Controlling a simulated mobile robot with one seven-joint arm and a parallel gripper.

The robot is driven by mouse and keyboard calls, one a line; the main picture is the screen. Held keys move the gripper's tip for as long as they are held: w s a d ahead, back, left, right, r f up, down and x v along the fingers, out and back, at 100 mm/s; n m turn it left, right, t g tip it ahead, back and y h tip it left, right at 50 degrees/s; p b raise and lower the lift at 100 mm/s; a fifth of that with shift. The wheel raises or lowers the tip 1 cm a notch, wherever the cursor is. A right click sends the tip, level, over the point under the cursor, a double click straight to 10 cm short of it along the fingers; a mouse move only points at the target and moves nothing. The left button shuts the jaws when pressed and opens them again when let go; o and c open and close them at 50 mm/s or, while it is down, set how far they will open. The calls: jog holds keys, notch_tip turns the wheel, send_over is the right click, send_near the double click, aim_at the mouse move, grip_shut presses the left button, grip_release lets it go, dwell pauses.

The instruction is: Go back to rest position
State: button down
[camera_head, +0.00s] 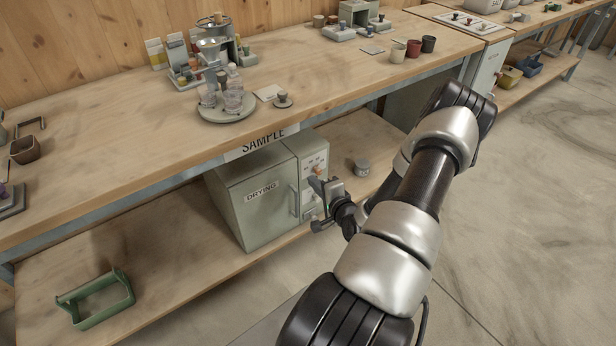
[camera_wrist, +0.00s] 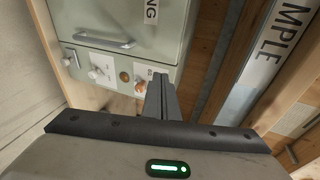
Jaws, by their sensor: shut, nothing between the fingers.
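My gripper (camera_head: 318,205) hangs in front of the right part of the drying oven (camera_head: 262,208), near its control panel. In the wrist view the gripper's fingers (camera_wrist: 162,98) are together with nothing between them. The oven (camera_wrist: 112,22) shows there with its door handle, white knobs and an orange-brown knob close by the fingertips. The oven door looks closed. Whether the fingers touch the panel cannot be told. My arm stretches from the bottom of the head view up and back down to the oven.
The oven stands on the lower shelf under a wooden workbench (camera_head: 120,135) with a SAMPLE label (camera_head: 264,140). A green carrier (camera_head: 96,299) and a small grey tin (camera_head: 362,168) are on that shelf. Glassware stands on a round tray (camera_head: 227,113). The floor at right is clear.

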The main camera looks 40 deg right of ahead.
jog(key=v, duration=0.5)
jog(key=shift+d+f+p, duration=0.1)
jog(key=shift+d+p, duration=0.25)
jog(key=shift+d, duration=0.05)
